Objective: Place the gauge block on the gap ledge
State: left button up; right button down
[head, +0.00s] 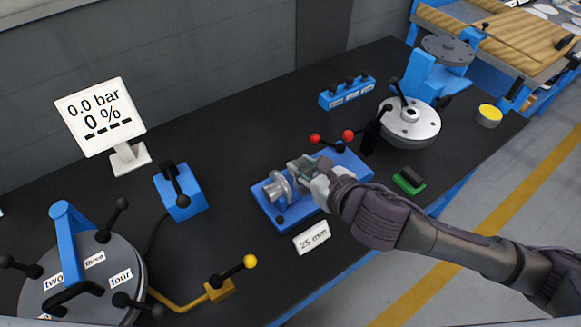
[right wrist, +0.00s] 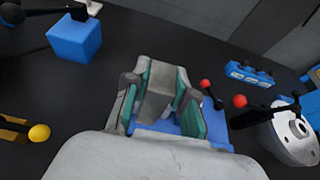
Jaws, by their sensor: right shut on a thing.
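My right gripper (head: 312,178) reaches in from the right over a blue fixture (head: 268,214). In the right wrist view its teal-padded fingers (right wrist: 160,105) are shut on a grey metal block, the gauge block (right wrist: 158,92). The fixture carries a round grey metal part (head: 279,188) just left of the fingertips. The gripper hides the middle of the fixture, so I cannot make out the gap ledge or whether the block touches it. A "25 mm" card (head: 312,237) stands in front of the fixture. My left gripper is not in view.
A red-knobbed lever (head: 331,141) stands right behind the fixture. A round grey flange (head: 408,124) and a green pad with a black top (head: 409,181) are to the right. A yellow-knobbed lever (head: 232,277) and a blue switch box (head: 181,192) are to the left.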

jog(key=shift+w+a+f+p, duration=0.2)
jog(key=shift+w+a+f, duration=0.25)
jog(key=shift+w+f, duration=0.85)
jog(key=shift+w+a+f+p, duration=0.15)
jog(key=shift+w+a+f, duration=0.35)
jog(key=shift+w+f, duration=0.85)
jog(key=shift+w+a+f+p, duration=0.2)
jog(key=shift+w+a+f, duration=0.25)
jog(key=shift+w+f, duration=0.85)
jog(key=shift+s+f, duration=0.3)
jog(key=shift+f, duration=0.05)
jog(key=shift+f, duration=0.1)
jog(key=c, duration=0.9)
grip_release()
jog(key=shift+c, duration=0.2)
jog(key=b+v, duration=0.1)
jog(key=v, duration=1.1)
